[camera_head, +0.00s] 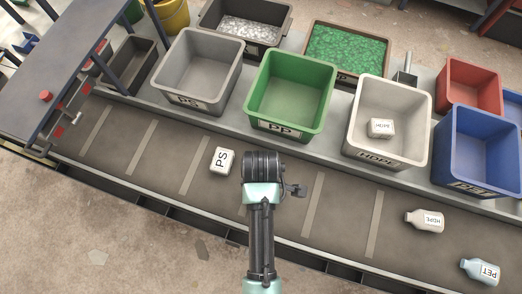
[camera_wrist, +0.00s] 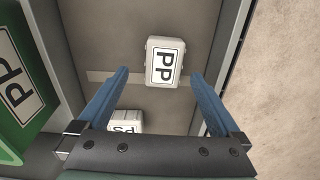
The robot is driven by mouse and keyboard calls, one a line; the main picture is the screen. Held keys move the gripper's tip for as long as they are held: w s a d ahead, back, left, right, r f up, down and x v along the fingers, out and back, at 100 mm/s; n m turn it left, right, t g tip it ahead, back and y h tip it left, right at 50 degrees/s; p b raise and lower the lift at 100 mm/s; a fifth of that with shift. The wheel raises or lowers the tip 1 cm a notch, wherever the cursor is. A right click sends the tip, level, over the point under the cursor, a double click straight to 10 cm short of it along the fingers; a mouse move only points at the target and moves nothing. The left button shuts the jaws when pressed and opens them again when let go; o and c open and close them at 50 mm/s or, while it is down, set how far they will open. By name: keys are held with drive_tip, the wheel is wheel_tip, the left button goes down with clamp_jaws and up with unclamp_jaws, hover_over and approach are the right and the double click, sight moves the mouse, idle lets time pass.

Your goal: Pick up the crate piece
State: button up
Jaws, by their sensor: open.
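A pale, rounded boxy piece labelled PP (camera_wrist: 164,62), the likely crate piece, lies on the conveyor belt in the wrist view. It appears between the tips of my open, empty gripper (camera_wrist: 160,75), with the two blue fingers apart on either side; I cannot tell the height gap. In the head view my arm hides this piece and my fingers. A white piece labelled PS (camera_head: 222,161) lies on the belt left of my gripper in the head view. In the wrist view this PS piece (camera_wrist: 126,117) is partly hidden by my gripper's base.
Behind the belt stand a grey bin (camera_head: 198,57), an empty green PP bin (camera_head: 292,71), a white HDPE bin (camera_head: 352,105) holding a white piece, and a blue PET bin (camera_head: 478,140). HDPE (camera_head: 425,221) and PET (camera_head: 481,271) bottles lie on the belt at right.

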drive_tip(key=f, duration=0.3)
drive_tip(key=shift+s+a+f+p, duration=0.2)
drive_tip(key=shift+s+a+p, duration=0.05)
drive_tip(key=shift+p, duration=0.15)
drive_tip(key=shift+f, duration=0.7)
drive_tip(key=shift+c, duration=0.2)
drive_tip(key=c, duration=1.3)
wheel_tip(320, 180, up, 10)
drive_tip(key=shift+r+b, duration=0.1)
drive_tip(key=shift+b, duration=0.2)
drive_tip(key=shift+c, duration=0.2)
